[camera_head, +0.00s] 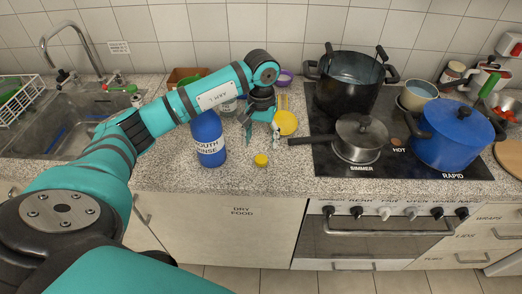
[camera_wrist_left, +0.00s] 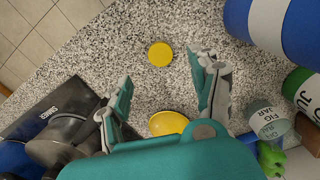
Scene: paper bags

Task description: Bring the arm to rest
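My left arm reaches over the counter from the left in the head view. Its gripper (camera_head: 261,139) points down above the counter, and its fingers are spread apart with nothing between them. In the wrist view the open gripper (camera_wrist_left: 160,75) shows bare speckled counter and a small yellow cap (camera_wrist_left: 160,54) just beyond the fingertips. The same yellow cap (camera_head: 261,161) lies flat on the counter near the front edge in the head view. My right gripper is in neither view.
A blue mouth rinse bottle (camera_head: 208,140) stands left of the gripper. A yellow round item (camera_head: 287,123) lies behind it to the right. The stove holds a lidded saucepan (camera_head: 360,138), a black pot (camera_head: 348,85) and a blue pot (camera_head: 455,135). A sink (camera_head: 60,125) is at left.

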